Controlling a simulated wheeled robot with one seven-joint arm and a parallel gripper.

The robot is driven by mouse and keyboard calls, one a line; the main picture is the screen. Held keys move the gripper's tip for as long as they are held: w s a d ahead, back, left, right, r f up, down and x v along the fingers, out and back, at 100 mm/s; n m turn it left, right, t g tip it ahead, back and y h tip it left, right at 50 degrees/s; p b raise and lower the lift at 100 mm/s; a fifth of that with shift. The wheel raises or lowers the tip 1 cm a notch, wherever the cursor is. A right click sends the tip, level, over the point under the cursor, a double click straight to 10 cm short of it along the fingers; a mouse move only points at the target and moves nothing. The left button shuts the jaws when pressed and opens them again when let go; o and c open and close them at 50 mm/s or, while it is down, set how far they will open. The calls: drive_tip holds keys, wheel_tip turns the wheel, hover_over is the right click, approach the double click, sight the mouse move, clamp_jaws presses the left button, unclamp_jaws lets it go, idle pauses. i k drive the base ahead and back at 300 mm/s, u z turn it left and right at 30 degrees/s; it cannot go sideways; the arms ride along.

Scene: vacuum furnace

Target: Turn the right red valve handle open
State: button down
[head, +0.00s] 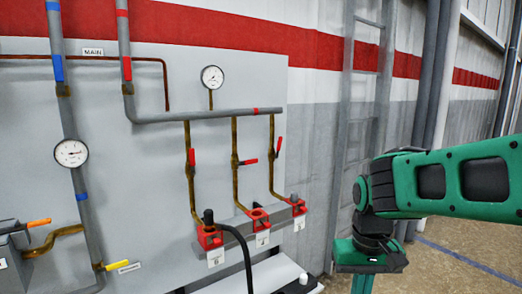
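Three thin brass pipes drop from a grey horizontal pipe on the panel, each with a red valve handle. The right red valve handle (279,144) is close to upright, tilted slightly, beside its pipe. The middle red handle (249,161) lies across its pipe, nearly level. The left red handle (192,157) is close to upright along its pipe. My gripper (369,273) hangs pointing down at the lower right, well apart from the handles. Its fingertips are cut off by the lower picture edge, so I cannot see whether it is open.
Red numbered fittings (259,217) stand below the pipes, with a black hose (243,250) from the left one. A grey ladder (352,110) stands behind my arm. The space before the right valve looks clear.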

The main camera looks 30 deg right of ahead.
sight(278, 149)
drive_tip(key=u, duration=0.1)
drive_tip(key=i, duration=1)
